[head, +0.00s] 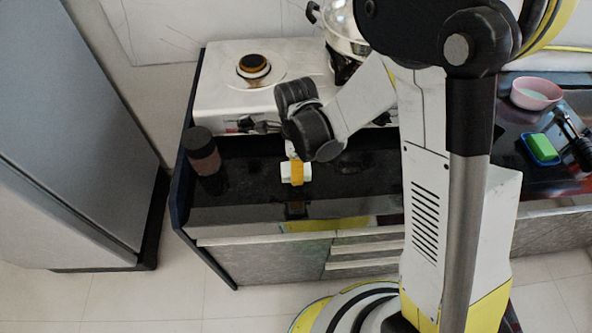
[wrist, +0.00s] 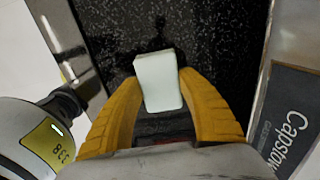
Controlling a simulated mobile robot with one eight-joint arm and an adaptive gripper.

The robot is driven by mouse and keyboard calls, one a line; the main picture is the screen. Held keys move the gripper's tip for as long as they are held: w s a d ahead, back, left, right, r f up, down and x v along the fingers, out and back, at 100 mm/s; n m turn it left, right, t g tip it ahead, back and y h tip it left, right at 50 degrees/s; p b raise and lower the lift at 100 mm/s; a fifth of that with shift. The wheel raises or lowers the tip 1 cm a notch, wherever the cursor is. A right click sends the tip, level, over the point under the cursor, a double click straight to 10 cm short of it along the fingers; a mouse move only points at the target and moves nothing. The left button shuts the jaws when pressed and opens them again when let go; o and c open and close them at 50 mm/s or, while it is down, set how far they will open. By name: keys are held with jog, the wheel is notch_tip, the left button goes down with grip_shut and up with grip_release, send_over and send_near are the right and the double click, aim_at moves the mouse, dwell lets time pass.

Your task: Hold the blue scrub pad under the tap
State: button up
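My gripper (head: 296,172) has yellow fingers and is over the black counter in front of the stove. In the wrist view, its fingers (wrist: 162,92) close on both sides of a pale, whitish block (wrist: 159,80). The block (head: 286,175) also shows in the head view, partly behind a finger. At the far right lies a blue, tray-like piece (head: 527,147) with a green block (head: 543,147) on it. I cannot tell whether this blue piece is the scrub pad.
A white stove (head: 215,95) stands behind my gripper, with a shiny pot (head: 346,25) on it. A dark jar (head: 205,160) stands at the counter's left end. A pink bowl (head: 536,92) stands at the right. A dark surface lettered "Capstow" (wrist: 286,125) shows in the wrist view.

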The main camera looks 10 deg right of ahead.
jog(key=shift+c, duration=0.3)
notch_tip(320, 180, up, 10)
jog(key=p, duration=0.4)
jog(key=shift+w+d+n, duration=0.2)
jog(key=shift+d+n, duration=0.4)
jog(key=shift+n, duration=0.1)
jog(key=w+d+n, duration=0.2)
jog(key=d+n, duration=1)
jog(key=n, duration=0.5)
jog(key=shift+d, duration=0.25)
jog(key=shift+f, duration=0.1)
